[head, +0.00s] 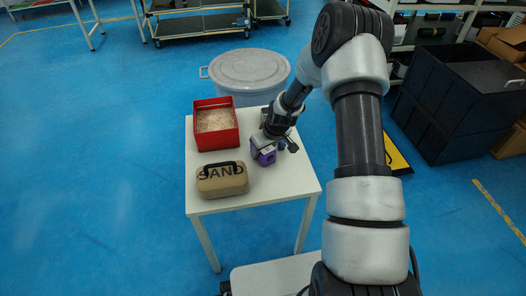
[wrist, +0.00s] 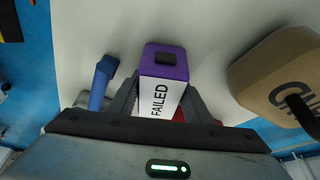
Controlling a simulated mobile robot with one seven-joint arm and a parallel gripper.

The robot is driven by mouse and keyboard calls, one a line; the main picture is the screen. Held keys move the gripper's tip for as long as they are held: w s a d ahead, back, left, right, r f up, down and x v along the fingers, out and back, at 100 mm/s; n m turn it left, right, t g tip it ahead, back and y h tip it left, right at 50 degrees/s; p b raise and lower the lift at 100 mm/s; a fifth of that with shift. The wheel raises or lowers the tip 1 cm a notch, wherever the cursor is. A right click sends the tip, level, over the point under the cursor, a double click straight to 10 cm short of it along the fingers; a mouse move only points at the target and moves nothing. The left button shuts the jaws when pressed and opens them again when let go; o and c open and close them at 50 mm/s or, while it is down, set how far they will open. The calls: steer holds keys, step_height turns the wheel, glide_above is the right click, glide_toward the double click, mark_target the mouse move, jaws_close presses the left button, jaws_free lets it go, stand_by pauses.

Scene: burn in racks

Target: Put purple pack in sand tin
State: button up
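The purple pack (wrist: 166,60) has a white label reading "FAILED" and a dark patch on top; in the head view the purple pack (head: 264,155) is at the right side of the white table. My gripper (wrist: 163,88) has a finger against each side of it, with no clear gap at the fingertips. In the head view my gripper (head: 268,142) is low over the table; I cannot tell whether the pack touches it. The sand tin (head: 222,182) is a tan box marked "SAND" with a black handle, at the table's near left; it shows in the wrist view (wrist: 268,75).
A red bin (head: 216,141) of pale grains stands behind the sand tin. A blue object (wrist: 100,82) lies beside the gripper. A grey lidded drum (head: 249,68) stands behind the white table (head: 275,187). The table's near right is clear.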

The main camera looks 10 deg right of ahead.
steer(key=c, duration=0.7)
steer(key=shift+r, duration=0.2)
steer(key=shift+c, duration=0.6)
